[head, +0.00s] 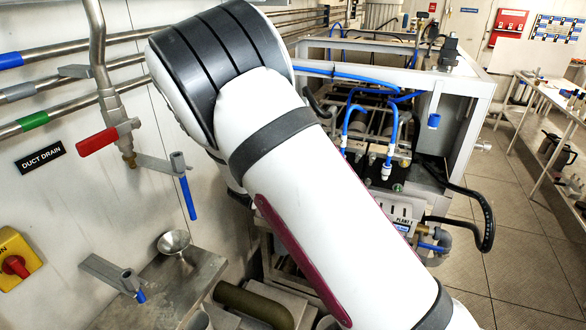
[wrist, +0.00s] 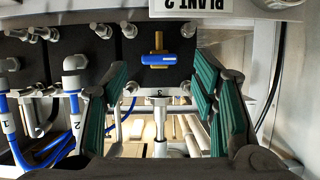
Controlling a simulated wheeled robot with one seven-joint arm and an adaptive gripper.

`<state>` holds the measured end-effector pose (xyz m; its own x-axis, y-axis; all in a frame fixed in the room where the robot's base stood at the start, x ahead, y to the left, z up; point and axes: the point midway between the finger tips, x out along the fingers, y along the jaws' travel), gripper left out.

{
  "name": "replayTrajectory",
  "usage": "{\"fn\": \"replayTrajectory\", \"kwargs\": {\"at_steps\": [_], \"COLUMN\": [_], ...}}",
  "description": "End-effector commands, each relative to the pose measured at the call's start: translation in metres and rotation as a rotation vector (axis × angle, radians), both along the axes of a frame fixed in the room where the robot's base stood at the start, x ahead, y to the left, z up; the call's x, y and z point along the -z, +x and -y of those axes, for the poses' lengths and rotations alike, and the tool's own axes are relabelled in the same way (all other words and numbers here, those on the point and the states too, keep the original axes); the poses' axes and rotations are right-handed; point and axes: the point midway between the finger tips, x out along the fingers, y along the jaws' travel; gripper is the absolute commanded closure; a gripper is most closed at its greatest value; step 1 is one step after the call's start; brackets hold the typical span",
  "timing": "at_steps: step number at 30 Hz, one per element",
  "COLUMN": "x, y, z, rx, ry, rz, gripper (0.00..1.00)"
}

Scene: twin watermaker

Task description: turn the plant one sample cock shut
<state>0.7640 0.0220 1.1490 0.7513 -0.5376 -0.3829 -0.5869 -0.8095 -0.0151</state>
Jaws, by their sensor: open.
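In the wrist view a small cock with a blue lever handle (wrist: 172,60) and a brass stem (wrist: 158,42) sits on a black block. The handle lies level across the picture. My gripper (wrist: 161,74) is open, with one green-padded finger on each side of the cock and nothing between the pads. The cock appears ahead of the fingertips, apart from them. A white label (wrist: 190,8) at the top is upside down, partly cut off, and seems to read PLANT 2. In the head view my arm hides the gripper and this cock.
Blue hoses with tags 1 and 2 (wrist: 75,125) hang at the left of the wrist view. In the head view a metal frame (head: 455,110) holds pumps and blue hoses. A plate reading PLANT 1 (head: 402,224) sits below. A red-handled drain valve (head: 105,137) is on the left wall.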

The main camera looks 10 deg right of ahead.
Motion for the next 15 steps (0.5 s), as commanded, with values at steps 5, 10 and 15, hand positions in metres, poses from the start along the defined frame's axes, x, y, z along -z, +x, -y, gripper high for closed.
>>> {"fn": "replayTrajectory", "kwargs": {"at_steps": [5,10,15], "x": [-0.015,-0.025,-0.03], "y": [-0.028,-0.048,-0.059], "z": [-0.022,-0.036,-0.043], "rx": [-0.002,-0.002,-0.001], "ry": [0.002,0.003,0.001], "rz": [0.001,0.002,0.001], "gripper": [0.47,0.47,0.47]}}
